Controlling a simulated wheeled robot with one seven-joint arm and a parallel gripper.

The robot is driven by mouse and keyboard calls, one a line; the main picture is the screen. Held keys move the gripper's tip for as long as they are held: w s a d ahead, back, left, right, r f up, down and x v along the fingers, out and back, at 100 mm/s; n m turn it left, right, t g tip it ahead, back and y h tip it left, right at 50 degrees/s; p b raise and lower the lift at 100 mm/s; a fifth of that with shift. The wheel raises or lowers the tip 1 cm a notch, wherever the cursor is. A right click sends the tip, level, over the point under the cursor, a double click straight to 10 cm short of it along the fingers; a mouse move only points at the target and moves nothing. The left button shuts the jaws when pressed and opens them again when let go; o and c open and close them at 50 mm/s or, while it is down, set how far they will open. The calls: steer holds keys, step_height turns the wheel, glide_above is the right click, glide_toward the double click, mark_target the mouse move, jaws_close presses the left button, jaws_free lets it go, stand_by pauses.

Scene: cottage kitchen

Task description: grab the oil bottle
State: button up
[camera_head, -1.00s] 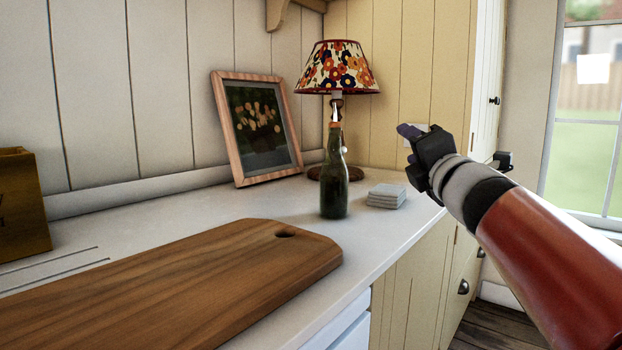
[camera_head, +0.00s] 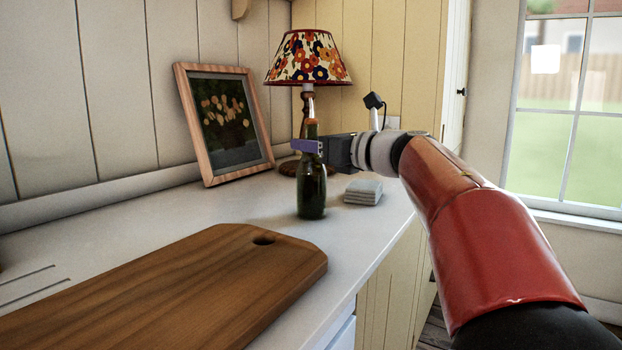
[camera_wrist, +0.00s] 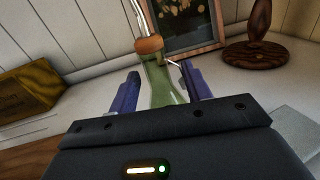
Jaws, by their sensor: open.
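The oil bottle (camera_head: 311,189) is dark green glass with an orange-brown collar and a thin metal spout, standing upright on the white counter. In the wrist view its neck and shoulder (camera_wrist: 160,82) show between the two purple fingers. My gripper (camera_head: 308,147) is at the height of the bottle's neck, coming in level from the right. It also shows in the wrist view (camera_wrist: 158,88), open, with one finger on each side of the neck. The wrist view shows a gap at the left finger; contact at the right finger is hard to tell. The bottle's lower part is hidden there.
A wooden cutting board (camera_head: 180,290) lies in front on the counter (camera_head: 255,213). Grey coasters (camera_head: 363,191) are stacked right of the bottle. A flowered lamp (camera_head: 308,58) stands behind, and a framed picture (camera_head: 181,105) leans on the wall.

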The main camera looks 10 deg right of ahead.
steer(key=shift+w+a, duration=0.3)
steer(key=shift+c, duration=0.4)
jaws_close()
steer(key=shift+r, duration=0.15)
